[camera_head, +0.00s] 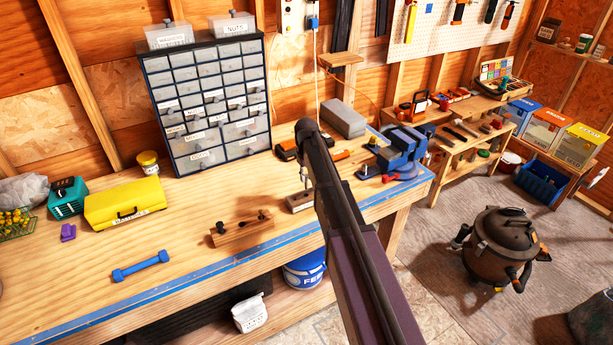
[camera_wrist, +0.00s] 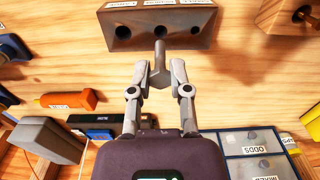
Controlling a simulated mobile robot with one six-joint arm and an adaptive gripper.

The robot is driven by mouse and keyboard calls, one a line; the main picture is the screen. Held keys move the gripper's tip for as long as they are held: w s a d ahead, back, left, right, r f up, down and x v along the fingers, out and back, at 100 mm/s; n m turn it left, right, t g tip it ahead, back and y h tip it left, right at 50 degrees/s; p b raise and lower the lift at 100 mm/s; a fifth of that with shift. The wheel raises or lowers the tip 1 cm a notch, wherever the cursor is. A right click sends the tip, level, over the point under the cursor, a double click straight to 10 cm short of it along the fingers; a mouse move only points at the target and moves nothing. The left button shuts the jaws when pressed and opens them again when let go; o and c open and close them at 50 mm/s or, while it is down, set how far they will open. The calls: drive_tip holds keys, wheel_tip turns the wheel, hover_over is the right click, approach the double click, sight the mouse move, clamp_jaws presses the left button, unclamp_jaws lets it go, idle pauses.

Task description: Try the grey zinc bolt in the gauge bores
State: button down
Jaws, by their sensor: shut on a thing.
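In the wrist view my gripper (camera_wrist: 162,76) is shut on the grey zinc bolt (camera_wrist: 160,55), whose shank points toward the gauge block (camera_wrist: 143,43). The wooden gauge block has dark round bores in a row and labels along its edge. The bolt's end lines up with the middle bore; I cannot tell whether it is inside the bore or in front of it. In the head view the gauge block (camera_head: 299,204) sits near the bench's front edge, partly hidden by my arm. My gripper is mostly hidden there.
A wooden block with bolts in it (camera_head: 242,233) lies left of the gauge block; its corner shows in the wrist view (camera_wrist: 279,14). A blue vise (camera_head: 402,150) stands to the right. A drawer cabinet (camera_head: 207,103) stands behind.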

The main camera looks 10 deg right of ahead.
sight(306, 188)
drive_tip(key=shift+f+b, duration=1.15)
drive_tip(key=shift+f, duration=0.3)
drive_tip(key=shift+f+b, duration=1.8)
drive_tip(key=shift+c, duration=2.4)
unclamp_jaws()
drive_tip(key=shift+r, duration=0.2)
wheel_tip(306, 188, up, 9)
drive_tip(key=p, duration=0.9)
drive_tip(key=shift+f, duration=0.1)
drive_tip(key=s+f+m+b, duration=0.1)
drive_tip(key=s+f+b, duration=0.3)
drive_tip(key=s, duration=1)
drive_tip(key=s+f+m+b, duration=0.2)
drive_tip(key=s+f+b, duration=0.1)
drive_tip(key=s, duration=1.2)
drive_tip(key=shift+a+f+m+b, duration=0.3)
drive_tip(key=shift+f+b, duration=0.1)
drive_tip(key=shift+f, duration=0.1)
